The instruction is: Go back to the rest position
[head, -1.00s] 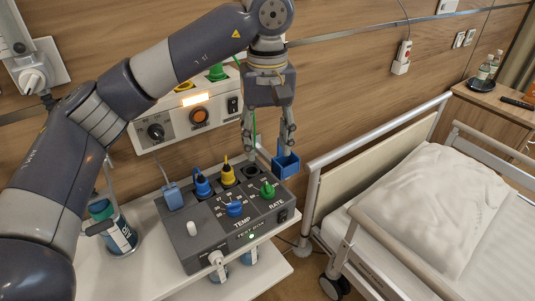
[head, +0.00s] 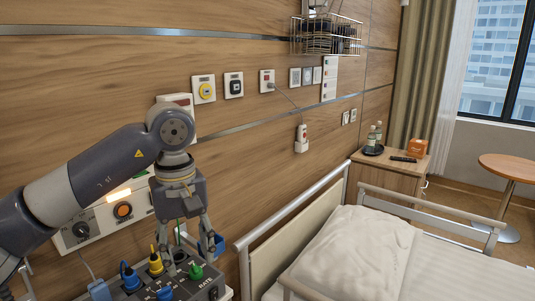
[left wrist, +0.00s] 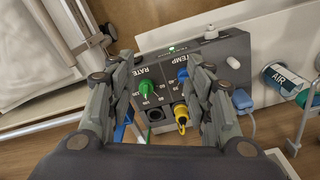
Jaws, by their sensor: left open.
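My left gripper (head: 188,238) hangs at the lower left of the head view, fingers pointing down, above the dark test box (head: 205,290). In the left wrist view its two fingers (left wrist: 164,95) stand wide apart with nothing between the tips. Beyond them the test box (left wrist: 212,50) shows a green RATE knob (left wrist: 146,88), a blue TEMP knob (left wrist: 182,75), a yellow connector (left wrist: 181,116) and an empty-looking round socket (left wrist: 155,114). A blue holder (head: 219,244) is just right of the gripper in the head view. My right gripper is not in view.
A white wall unit (head: 90,228) with an orange button is behind the arm. The bed with a pillow (head: 350,250) is at right. A bedside cabinet (head: 390,172) stands farther back. A wire basket (head: 325,38) is on the wall.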

